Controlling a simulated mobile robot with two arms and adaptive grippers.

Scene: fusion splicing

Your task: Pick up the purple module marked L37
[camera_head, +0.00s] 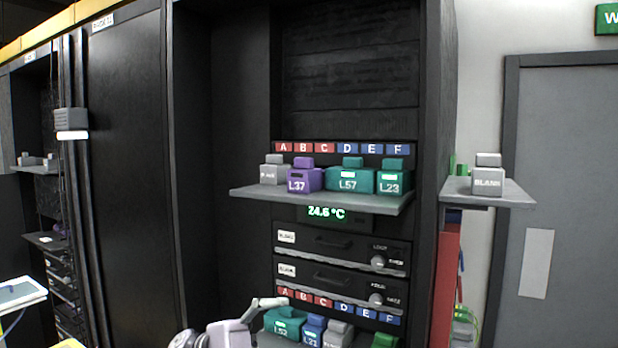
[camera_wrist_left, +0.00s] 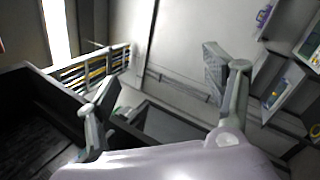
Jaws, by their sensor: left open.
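The purple module marked L37 (camera_head: 304,181) stands upright on the upper grey shelf (camera_head: 330,198) of the dark rack. It sits between a grey module (camera_head: 274,172) on its left and the wide teal module L57 (camera_head: 349,180) on its right. My left gripper (camera_head: 250,316) is at the bottom of the head view, well below the purple module and in front of the lower shelf, partly cut off by the frame. In the left wrist view its fingers (camera_wrist_left: 162,86) are spread apart with nothing between them. My right gripper is not in view.
Teal L23 (camera_head: 390,182) stands at the upper shelf's right end. The lower shelf holds teal L52 (camera_head: 284,322), blue L21 (camera_head: 313,331) and others beside my gripper. A BLANK module (camera_head: 487,180) sits on a side shelf at right. Space before the upper shelf is clear.

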